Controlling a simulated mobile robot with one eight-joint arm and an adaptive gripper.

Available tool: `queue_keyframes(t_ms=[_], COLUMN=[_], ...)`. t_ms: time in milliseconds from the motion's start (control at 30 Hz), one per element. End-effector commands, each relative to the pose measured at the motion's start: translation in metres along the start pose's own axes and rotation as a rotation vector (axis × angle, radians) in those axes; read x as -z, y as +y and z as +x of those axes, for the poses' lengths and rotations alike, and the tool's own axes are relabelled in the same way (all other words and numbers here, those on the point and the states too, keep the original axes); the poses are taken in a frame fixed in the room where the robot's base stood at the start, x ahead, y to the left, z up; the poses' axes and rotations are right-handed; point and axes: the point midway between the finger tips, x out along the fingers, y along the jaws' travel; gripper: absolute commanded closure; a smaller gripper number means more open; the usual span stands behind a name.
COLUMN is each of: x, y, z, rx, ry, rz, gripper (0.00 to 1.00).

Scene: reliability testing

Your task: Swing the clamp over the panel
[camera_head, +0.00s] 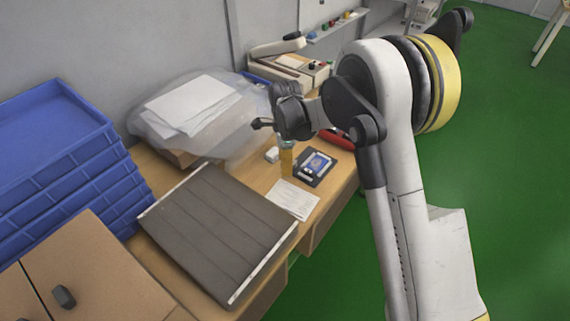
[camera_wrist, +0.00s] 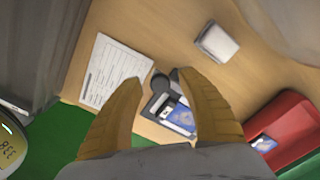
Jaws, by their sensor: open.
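A dark fixture (camera_head: 325,158) with a blue panel (camera_head: 317,164) lies on the wooden bench in the head view. The blue panel (camera_wrist: 180,117) also shows in the wrist view, partly hidden by my right finger. A dark part with rounded ends, seemingly the clamp (camera_wrist: 161,84), shows between my fingertips beside the panel. Whether it overlaps the panel is unclear. My gripper (camera_wrist: 163,78) is open, its yellow fingers on either side of this dark part; contact cannot be told. In the head view my gripper (camera_head: 287,160) points down just left of the fixture.
A printed sheet (camera_head: 293,199) lies in front of the fixture. A small white block (camera_wrist: 217,42) and a red bin (camera_wrist: 285,122) are nearby. A grey slatted panel (camera_head: 215,230), blue crates (camera_head: 60,150) and a plastic bag (camera_head: 165,135) with papers crowd the left. Green floor borders the bench.

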Motion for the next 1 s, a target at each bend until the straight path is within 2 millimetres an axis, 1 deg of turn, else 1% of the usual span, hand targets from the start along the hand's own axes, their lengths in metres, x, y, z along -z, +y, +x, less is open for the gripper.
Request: queue_keyframes(t_ms=[33,67,100,167,200,467,633,767,1000], x=[0.000,0.000,0.000,0.000,0.000,0.000,0.002,0.005,0.015], y=[0.000,0.000,0.000,0.000,0.000,0.000,0.002,0.004,0.010], z=[0.000,0.000,0.000,0.000,0.000,0.000,0.000,0.000,-0.001], rx=[0.000,0.000,0.000,0.000,0.000,0.000,0.000,0.000,0.000], ry=[0.000,0.000,0.000,0.000,0.000,0.000,0.000,0.000,0.000], rz=[0.000,0.000,0.000,0.000,0.000,-0.008,-0.053,-0.124,-0.323], gripper=[0.54,0.58,0.70,0.89,1.00,1.00,1.00,1.00,1.00])
